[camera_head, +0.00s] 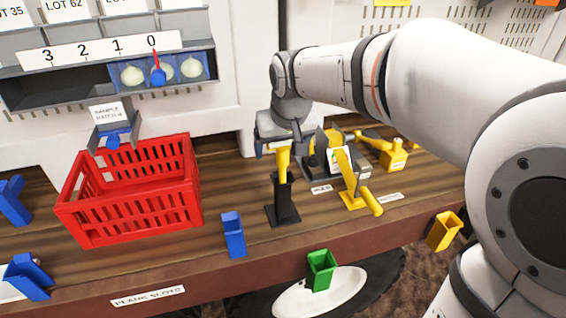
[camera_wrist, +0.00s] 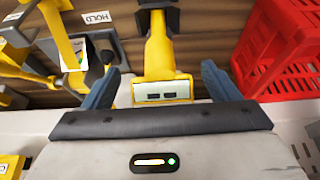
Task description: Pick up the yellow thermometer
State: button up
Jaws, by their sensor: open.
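The yellow thermometer (camera_head: 283,163) stands upright in a black holder (camera_head: 284,205) on the wooden bench. In the wrist view the thermometer (camera_wrist: 160,55) shows its yellow stem and a wide head with a small display. The black holder (camera_wrist: 157,17) is at the top of that view. My gripper (camera_wrist: 161,68) is open, with one blue-grey finger on each side of the thermometer's head and visible gaps between. In the head view my gripper (camera_head: 278,145) is at the thermometer's top, its fingers mostly hidden.
A red crate (camera_head: 130,200) stands left of the holder. Yellow tools and a dark device (camera_head: 318,150) stand close on the right. Blue holders (camera_head: 233,235), a green holder (camera_head: 320,270) and a yellow holder (camera_head: 444,231) line the front edge. A shelf with onions (camera_head: 190,67) is behind.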

jog(key=shift+x, duration=1.4)
jog(key=shift+c, duration=0.3)
jog(key=c, duration=1.3)
jog(key=shift+r, duration=0.1)
